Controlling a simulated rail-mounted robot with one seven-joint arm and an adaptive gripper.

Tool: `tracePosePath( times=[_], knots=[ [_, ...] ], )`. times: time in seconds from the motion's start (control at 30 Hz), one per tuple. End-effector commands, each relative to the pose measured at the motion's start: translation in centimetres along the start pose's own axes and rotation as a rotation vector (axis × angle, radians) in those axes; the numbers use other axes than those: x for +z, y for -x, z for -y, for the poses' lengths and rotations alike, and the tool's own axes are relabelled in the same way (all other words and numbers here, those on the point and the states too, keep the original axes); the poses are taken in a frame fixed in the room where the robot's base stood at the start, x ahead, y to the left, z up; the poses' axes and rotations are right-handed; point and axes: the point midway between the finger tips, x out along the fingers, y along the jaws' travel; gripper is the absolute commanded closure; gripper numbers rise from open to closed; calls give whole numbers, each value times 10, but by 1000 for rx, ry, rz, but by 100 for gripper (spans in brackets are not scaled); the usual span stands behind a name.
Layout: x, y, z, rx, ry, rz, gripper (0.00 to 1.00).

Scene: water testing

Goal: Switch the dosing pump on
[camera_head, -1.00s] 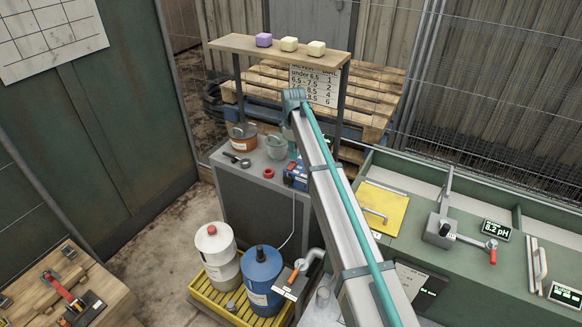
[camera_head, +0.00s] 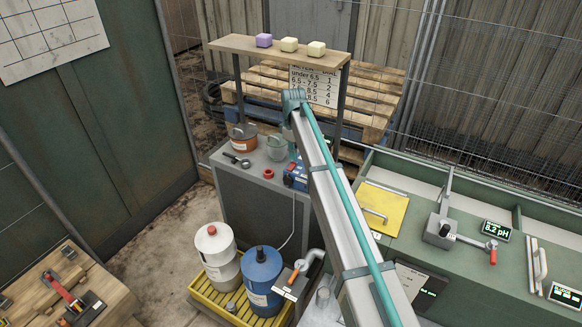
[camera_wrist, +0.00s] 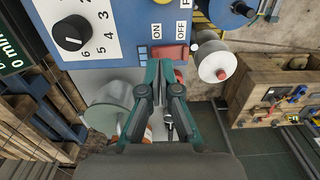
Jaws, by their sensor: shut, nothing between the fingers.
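The dosing pump (camera_wrist: 140,14) is a blue box in the wrist view, with a black dial knob (camera_wrist: 72,32) on a white numbered plate. Its red switch (camera_wrist: 174,51) sits beside the ON and OFF lettering. My gripper (camera_wrist: 160,64) is shut and empty, its fingertips right at the near edge of the switch; I cannot tell whether they touch. Which way the switch is tipped is unclear. In the head view the pump (camera_head: 295,176) stands on the grey cabinet, partly behind my arm, and my gripper is hidden there.
A shelf (camera_head: 232,43) with three small blocks stands over the cabinet (camera_head: 240,195). White (camera_head: 215,242) and blue (camera_head: 262,268) drums stand below in a yellow tray.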

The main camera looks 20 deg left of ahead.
Motion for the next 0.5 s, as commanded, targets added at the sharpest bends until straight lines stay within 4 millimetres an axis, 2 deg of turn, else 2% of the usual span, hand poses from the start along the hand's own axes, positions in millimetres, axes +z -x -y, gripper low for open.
tracePosePath(
  times=[0.5],
  knots=[
    [0,-4,0,0,0,0,100]
  ],
)
